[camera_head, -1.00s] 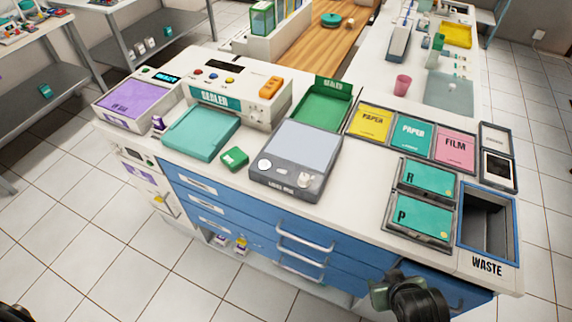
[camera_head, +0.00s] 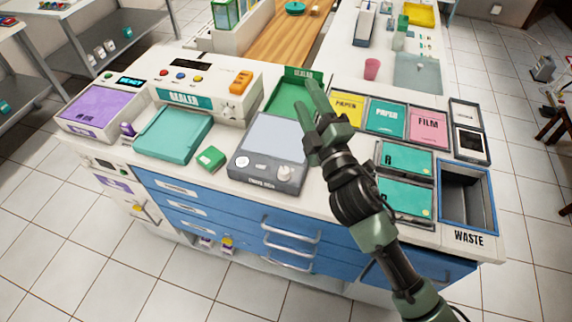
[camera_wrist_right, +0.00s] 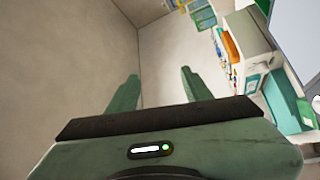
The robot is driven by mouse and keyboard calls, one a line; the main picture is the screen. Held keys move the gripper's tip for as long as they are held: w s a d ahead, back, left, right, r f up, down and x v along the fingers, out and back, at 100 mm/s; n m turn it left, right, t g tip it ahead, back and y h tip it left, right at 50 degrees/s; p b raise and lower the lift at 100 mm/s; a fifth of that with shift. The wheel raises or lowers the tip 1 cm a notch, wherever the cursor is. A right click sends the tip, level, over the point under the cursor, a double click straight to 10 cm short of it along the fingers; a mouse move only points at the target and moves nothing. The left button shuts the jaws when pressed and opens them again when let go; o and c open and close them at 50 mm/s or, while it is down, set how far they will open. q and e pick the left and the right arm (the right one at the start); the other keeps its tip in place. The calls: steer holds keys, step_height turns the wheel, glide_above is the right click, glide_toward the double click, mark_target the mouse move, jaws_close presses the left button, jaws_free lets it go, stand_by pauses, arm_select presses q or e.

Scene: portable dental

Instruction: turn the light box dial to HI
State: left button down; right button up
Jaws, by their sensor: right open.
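The light box (camera_head: 262,166) is a dark grey unit with a pale panel, near the counter's front edge in the head view. Its light-coloured dial (camera_head: 284,173) is on the front right of its face, with a round white button (camera_head: 243,162) at the front left. The dial's setting is too small to read. My right gripper (camera_head: 313,88) is open and empty, raised to the right of the light box with its fingers pointing up and away. In the right wrist view its two fingers (camera_wrist_right: 158,80) are apart with nothing between them. My left gripper is not in view.
A green tray (camera_head: 283,105) lies behind the light box, and a small green block (camera_head: 210,158) is to its left. The sealer (camera_head: 200,98) stands at back left. Colored film and paper bins (camera_head: 386,118) and the waste bin (camera_head: 481,190) are at right.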

steer(key=s+a+r+n+g+y, duration=0.25)
steer(key=a+n+g+y, duration=0.25)
steer(key=a+n+y, duration=0.45)
steer(key=s+a+r+n+g+y, duration=0.1)
steer(key=a+r+n+g+y, duration=0.4)
steer(key=n, duration=0.8)
steer(key=n+g+h, duration=1.1)
steer(key=n+h, duration=0.6)
steer(key=n, duration=0.1)
glide_toward(285, 170)
steer(key=f, duration=0.1)
steer(key=p+x, duration=0.2)
steer(key=x, duration=0.5)
steer(key=shift+a+p, duration=0.25)
steer(key=shift+p, duration=0.15)
steer(key=shift+s+f, duration=0.1)
steer(key=shift+f, duration=0.25)
